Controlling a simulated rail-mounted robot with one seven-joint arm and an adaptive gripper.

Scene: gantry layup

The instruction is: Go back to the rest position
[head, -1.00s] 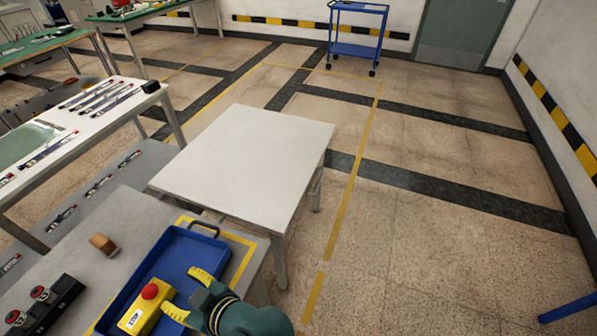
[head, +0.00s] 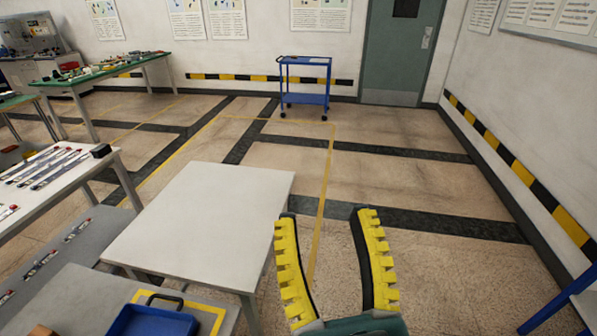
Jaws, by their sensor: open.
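My gripper (head: 325,220) is at the lower middle of the head view, its two yellow toothed fingers spread wide and pointing up in the picture. It is open, with nothing between the fingers but a view of the floor. It appears just right of the bare white table (head: 205,222). Only the gripper's green base shows below the fingers; the rest of the arm is out of view.
The blue tray (head: 150,322) shows partly at the bottom edge, on a grey table with yellow tape. A white table with tools (head: 75,185) stands at left. A blue cart (head: 304,85) stands by the far wall near a green door (head: 398,50). Open floor lies right.

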